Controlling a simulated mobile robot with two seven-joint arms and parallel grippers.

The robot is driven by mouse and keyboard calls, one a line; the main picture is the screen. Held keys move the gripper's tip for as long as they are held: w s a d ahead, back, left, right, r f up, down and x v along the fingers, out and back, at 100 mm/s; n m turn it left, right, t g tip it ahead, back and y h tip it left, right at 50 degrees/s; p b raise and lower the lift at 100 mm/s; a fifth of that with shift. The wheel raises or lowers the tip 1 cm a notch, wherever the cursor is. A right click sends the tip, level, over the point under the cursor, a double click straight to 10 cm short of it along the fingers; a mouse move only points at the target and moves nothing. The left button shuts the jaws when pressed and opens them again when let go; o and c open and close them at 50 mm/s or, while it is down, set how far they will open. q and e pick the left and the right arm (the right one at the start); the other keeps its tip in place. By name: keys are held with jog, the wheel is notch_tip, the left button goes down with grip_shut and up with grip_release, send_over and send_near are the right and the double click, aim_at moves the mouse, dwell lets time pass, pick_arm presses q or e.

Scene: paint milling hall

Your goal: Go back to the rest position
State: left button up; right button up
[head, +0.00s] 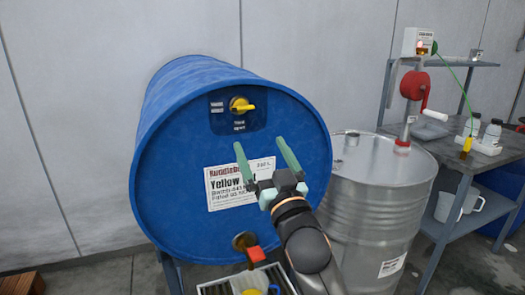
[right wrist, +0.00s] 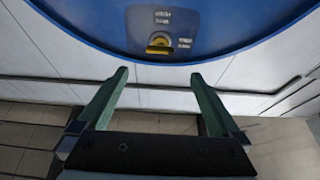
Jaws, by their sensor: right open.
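My right gripper (head: 265,150) is raised in front of the blue drum's round end, its two green fingers spread apart with nothing between them. The right wrist view also shows the gripper (right wrist: 157,80) open and empty. The blue drum (head: 170,130) lies on its side on a stand. Near its top is a yellow knob (head: 241,105), which also shows in the right wrist view (right wrist: 159,42). A label reading "Yellow" (head: 222,191) is partly hidden by my gripper. A red-handled tap (head: 256,255) sits low on the drum. My left gripper is not in view.
A steel drum (head: 375,205) stands right of the blue drum. A grated tray (head: 218,287) is below the tap. A pale wall stands behind.

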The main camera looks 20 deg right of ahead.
jog(key=s+f+n+g+p, duration=0.1)
jog(key=s+f+g+p, duration=0.15)
jog(key=f, duration=0.85)
jog(key=s+f+g+p, duration=0.2)
jog(key=s+f+g, duration=0.15)
jog(key=f, duration=0.85)
jog(key=s+f+g+y+p, duration=0.1)
jog(key=s+f+g+p, duration=0.3)
jog(key=s+f, duration=1.5)
jog(key=s+g, duration=0.3)
jog(key=shift+s+a+n, duration=0.25)
jog(key=shift+s+n, duration=0.05)
